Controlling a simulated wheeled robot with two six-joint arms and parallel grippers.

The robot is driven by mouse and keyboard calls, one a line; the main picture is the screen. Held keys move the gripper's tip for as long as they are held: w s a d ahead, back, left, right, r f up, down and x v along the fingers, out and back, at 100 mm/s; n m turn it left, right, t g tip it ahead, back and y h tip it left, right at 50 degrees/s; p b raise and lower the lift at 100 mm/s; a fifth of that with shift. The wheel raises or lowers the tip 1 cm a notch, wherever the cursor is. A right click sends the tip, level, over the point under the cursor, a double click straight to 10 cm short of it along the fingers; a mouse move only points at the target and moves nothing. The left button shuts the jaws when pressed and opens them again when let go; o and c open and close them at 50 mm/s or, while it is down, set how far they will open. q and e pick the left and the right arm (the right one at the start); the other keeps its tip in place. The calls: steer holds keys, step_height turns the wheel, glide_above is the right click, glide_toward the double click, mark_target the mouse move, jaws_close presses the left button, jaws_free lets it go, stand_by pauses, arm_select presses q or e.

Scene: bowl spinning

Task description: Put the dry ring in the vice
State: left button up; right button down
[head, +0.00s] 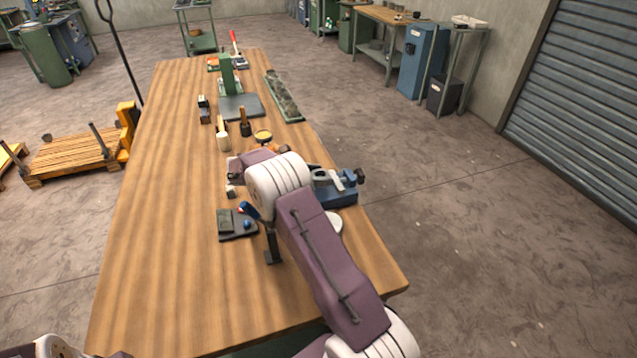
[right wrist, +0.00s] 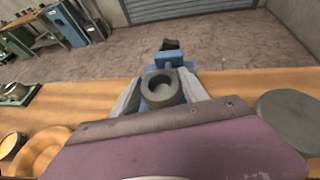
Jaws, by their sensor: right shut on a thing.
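The blue vice (head: 338,195) stands at the bench's right edge, with pale bars on top; its blue end also shows in the right wrist view (right wrist: 168,62). A dark grey ring (right wrist: 161,88) with a round hole is between the two pale fingers of my right gripper (right wrist: 160,97), which is shut on it. The ring is in line with the vice, at or just over its near part; I cannot tell whether it rests in the jaws. In the head view my right wrist hides most of the gripper. My left gripper is out of the frame.
A dark mat (head: 234,234) with small tools lies left of my right arm. Tools and a green stand (head: 227,75) are farther back. The bench's left side is clear.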

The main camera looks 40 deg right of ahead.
steer(key=shift+f, duration=1.55)
steer(key=c, duration=0.6)
jaws_free()
steer(key=v, duration=1.2)
